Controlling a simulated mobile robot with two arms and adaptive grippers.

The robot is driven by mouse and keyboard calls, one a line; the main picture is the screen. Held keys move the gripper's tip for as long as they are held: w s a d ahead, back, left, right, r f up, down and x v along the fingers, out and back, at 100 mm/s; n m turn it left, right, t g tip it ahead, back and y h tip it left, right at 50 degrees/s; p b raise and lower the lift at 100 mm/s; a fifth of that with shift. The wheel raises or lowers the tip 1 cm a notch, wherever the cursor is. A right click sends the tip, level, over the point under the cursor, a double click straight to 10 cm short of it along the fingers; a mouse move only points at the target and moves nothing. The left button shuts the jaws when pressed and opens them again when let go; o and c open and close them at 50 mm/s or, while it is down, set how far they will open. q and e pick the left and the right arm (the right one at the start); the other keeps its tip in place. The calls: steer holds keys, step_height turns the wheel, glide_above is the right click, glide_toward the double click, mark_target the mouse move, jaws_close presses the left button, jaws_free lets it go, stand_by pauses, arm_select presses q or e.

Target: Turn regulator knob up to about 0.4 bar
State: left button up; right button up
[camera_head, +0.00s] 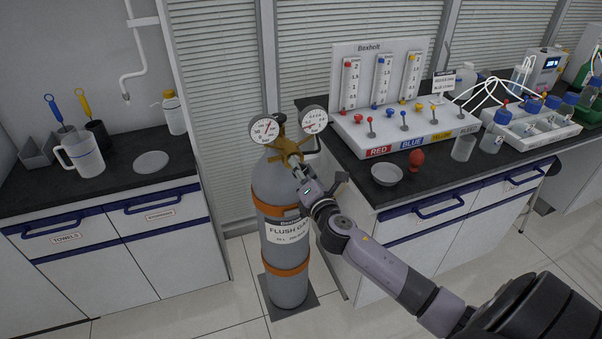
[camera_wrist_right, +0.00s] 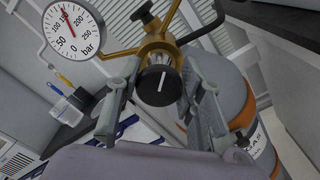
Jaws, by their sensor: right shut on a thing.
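The regulator (camera_head: 284,142) is a brass body on top of the grey flush gas cylinder (camera_head: 277,187), with one round gauge on each side. The right gauge (camera_head: 314,119) has a red needle, but its reading is too small to tell. The bar gauge (camera_wrist_right: 72,30) in the wrist view has its needle pointing up, slightly left. The black regulator knob (camera_wrist_right: 159,86) has a white line, tilted slightly from upright. My right gripper (camera_wrist_right: 160,82) has one finger on each side of it and is shut on it. In the head view my right gripper (camera_head: 298,166) largely hides the knob. My left gripper is out of view.
The right bench (camera_head: 345,160) stands close beside the cylinder, with a white dish (camera_head: 387,174) and a flowmeter panel (camera_head: 375,85) on it. The left bench (camera_head: 110,195) holds a jug (camera_head: 82,153). Tiled floor is clear in front.

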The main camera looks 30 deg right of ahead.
steer(key=m, duration=0.6)
steer(key=shift+f+m+b, duration=0.15)
steer(key=shift+m+b, duration=0.15)
steer(key=shift+b, duration=0.05)
steer(key=m, duration=0.6)
steer(key=shift+f, duration=0.1)
steer(key=o, duration=1.1)
steer(key=shift+o, duration=0.2)
steer(key=v, duration=1.2)
